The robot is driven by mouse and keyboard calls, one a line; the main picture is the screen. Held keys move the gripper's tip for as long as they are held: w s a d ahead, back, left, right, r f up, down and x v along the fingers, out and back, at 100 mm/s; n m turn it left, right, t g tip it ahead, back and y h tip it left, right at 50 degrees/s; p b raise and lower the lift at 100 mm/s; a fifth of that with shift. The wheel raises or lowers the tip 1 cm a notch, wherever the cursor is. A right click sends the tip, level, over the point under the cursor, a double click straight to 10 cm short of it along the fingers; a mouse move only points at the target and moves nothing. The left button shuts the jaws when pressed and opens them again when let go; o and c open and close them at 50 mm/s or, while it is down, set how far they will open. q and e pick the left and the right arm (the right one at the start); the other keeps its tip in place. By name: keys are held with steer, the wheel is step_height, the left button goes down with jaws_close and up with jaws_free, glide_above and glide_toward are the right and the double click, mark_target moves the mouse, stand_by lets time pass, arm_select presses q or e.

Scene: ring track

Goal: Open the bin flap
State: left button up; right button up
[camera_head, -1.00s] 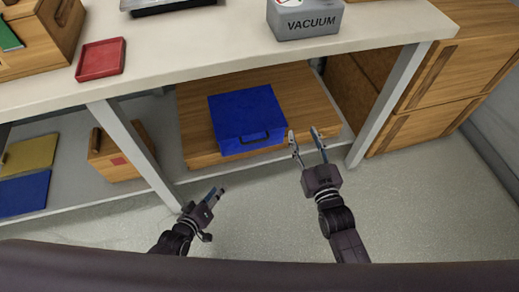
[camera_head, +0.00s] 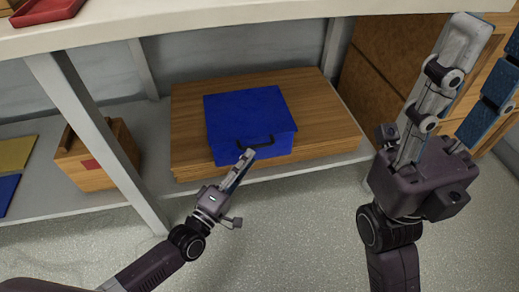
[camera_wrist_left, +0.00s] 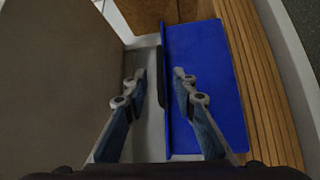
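The blue bin (camera_head: 250,112) sits closed on a wooden board under the table, with a dark handle (camera_head: 256,142) at the front of its top. It also shows in the left wrist view (camera_wrist_left: 215,70), where its handle (camera_wrist_left: 161,85) lies in line with the gap between my fingers. My left gripper (camera_head: 247,156) is at the bin's front, close to the handle; I cannot tell whether it touches. In the left wrist view its fingers (camera_wrist_left: 160,74) are apart and hold nothing. My right gripper (camera_head: 490,45) is raised at the right, open and empty.
The wooden board (camera_head: 335,130) rests on the low shelf. A table leg (camera_head: 95,135) stands left of the bin. A wooden box (camera_head: 85,165) is farther left. The tabletop (camera_head: 200,15) overhangs above. The floor (camera_head: 290,225) in front is clear.

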mark_target(259, 146)
arm_select(q)
steer(key=b+x, duration=0.1)
steer(key=x, duration=0.5)
steer(key=shift+w+d+b, duration=0.1)
steer(key=shift+w+b, duration=0.05)
steer(key=shift+b, duration=0.25)
jaws_close()
